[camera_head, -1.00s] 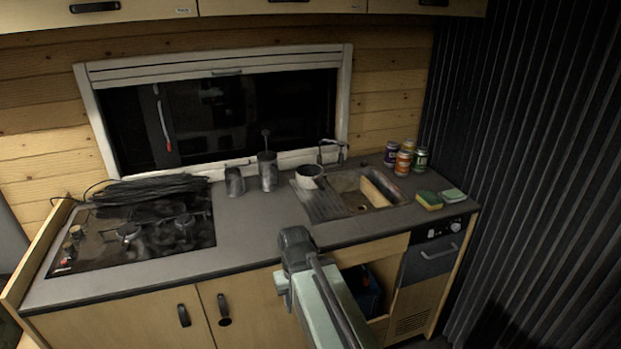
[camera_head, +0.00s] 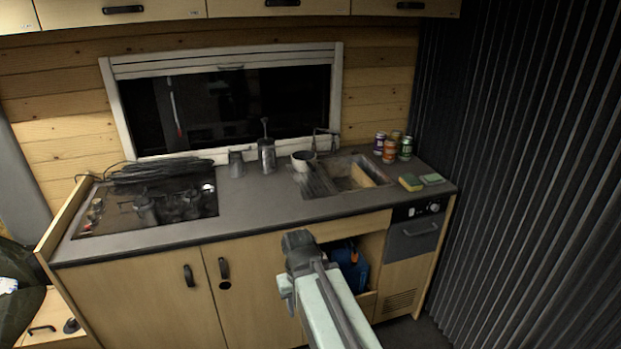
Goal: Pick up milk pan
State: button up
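A small light-grey pan (camera_head: 303,160), which looks like the milk pan, stands upright on the draining side of the sink (camera_head: 352,176), left of the basin. Its handle cannot be made out clearly. My arm reaches up from the bottom of the view, in front of the cabinets. Its dark joint shows below the counter's front edge, well short of the pan. My gripper's fingers do not show. Nothing touches the pan.
A metal cup (camera_head: 236,164) and a tall metal canister (camera_head: 266,156) stand left of the pan. The hob (camera_head: 120,208) and a coiled cable (camera_head: 160,170) are left. The counter front (camera_head: 260,210) is clear.

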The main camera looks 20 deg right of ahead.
aim_at(298, 166)
jog(key=k, duration=0.7)
jog(key=u, duration=0.45)
jog(key=i, duration=1.4)
jog(key=u, duration=0.55)
jog(key=k, duration=0.75)
jog(key=u, duration=0.15)
jog(key=i, duration=0.9)
